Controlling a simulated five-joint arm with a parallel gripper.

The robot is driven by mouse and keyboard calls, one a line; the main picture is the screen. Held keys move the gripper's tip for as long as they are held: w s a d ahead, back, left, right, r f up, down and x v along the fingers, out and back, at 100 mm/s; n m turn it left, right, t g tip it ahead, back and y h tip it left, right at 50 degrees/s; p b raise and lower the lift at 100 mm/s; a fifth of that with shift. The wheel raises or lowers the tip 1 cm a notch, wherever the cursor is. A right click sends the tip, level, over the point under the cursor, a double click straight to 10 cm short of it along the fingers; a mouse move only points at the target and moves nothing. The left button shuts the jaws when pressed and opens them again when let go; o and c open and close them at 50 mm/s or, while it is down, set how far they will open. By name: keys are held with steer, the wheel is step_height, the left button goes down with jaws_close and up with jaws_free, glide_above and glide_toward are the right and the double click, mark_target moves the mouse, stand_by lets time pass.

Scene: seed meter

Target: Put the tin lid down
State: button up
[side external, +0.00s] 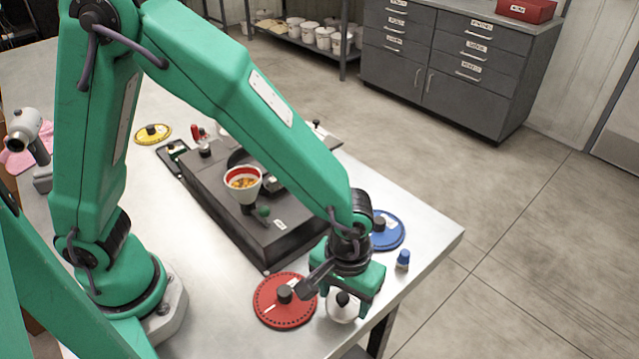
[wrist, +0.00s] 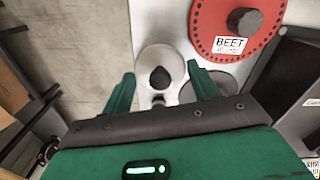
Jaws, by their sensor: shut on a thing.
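The tin lid (side external: 341,312) is a pale round disc with a black knob, at the table's front edge in the side view. In the wrist view the lid (wrist: 160,56) lies between my two green fingers, its dark knob in the middle. My gripper (side external: 345,296) is shut on the lid; it also shows in the wrist view (wrist: 161,73). The fingers hide part of the lid. I cannot tell whether its underside touches the table. A grey round shape (wrist: 222,80) shows partly behind the right finger in the wrist view.
A red seed plate (side external: 270,312) labelled BEET lies close to my gripper, and a blue plate (side external: 392,239) lies behind it. A small blue-capped bottle (side external: 403,260) stands to the right. The dark seed meter (side external: 265,240) with a seed cup fills the middle; a yellow plate (side external: 153,140) lies beyond.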

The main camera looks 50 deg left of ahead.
mark_target(343, 306)
steer(key=shift+f, duration=1.45)
steer(key=shift+f, duration=0.15)
steer(key=o, duration=0.7)
step_height(343, 306, up, 12)
steer(key=shift+r, duration=0.1)
steer(key=shift+r, duration=0.1)
